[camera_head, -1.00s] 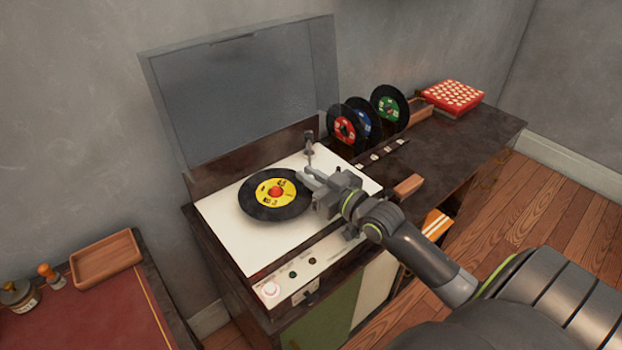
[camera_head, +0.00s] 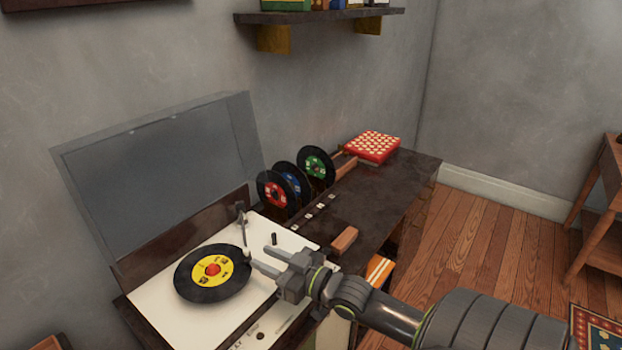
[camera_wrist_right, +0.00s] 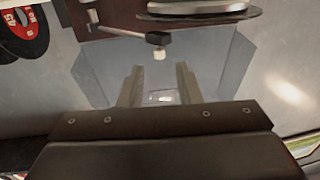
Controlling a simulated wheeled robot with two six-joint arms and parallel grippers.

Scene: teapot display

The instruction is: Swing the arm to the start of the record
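The record (camera_head: 184,284), black with a yellow label, lies flat on the white turntable deck (camera_head: 170,325). The tone arm (camera_head: 243,232) runs from its pivot at the back right of the deck towards the record's right edge; its head end is close to that edge. Whether it touches the record cannot be told. My right gripper (camera_head: 262,259) is open and empty, its fingertips just right of the tone arm's head. In the right wrist view the tone arm's head (camera_wrist_right: 159,45) is just beyond the spread fingers, with the record's edge (camera_wrist_right: 215,20) behind. My left gripper is out of view.
The raised clear lid (camera_head: 160,175) stands behind the deck. Several upright records (camera_head: 316,166) and a red dotted box (camera_head: 371,146) are on the cabinet (camera_head: 375,200) to the right. A short black post (camera_head: 275,239) stands on the deck beside my gripper.

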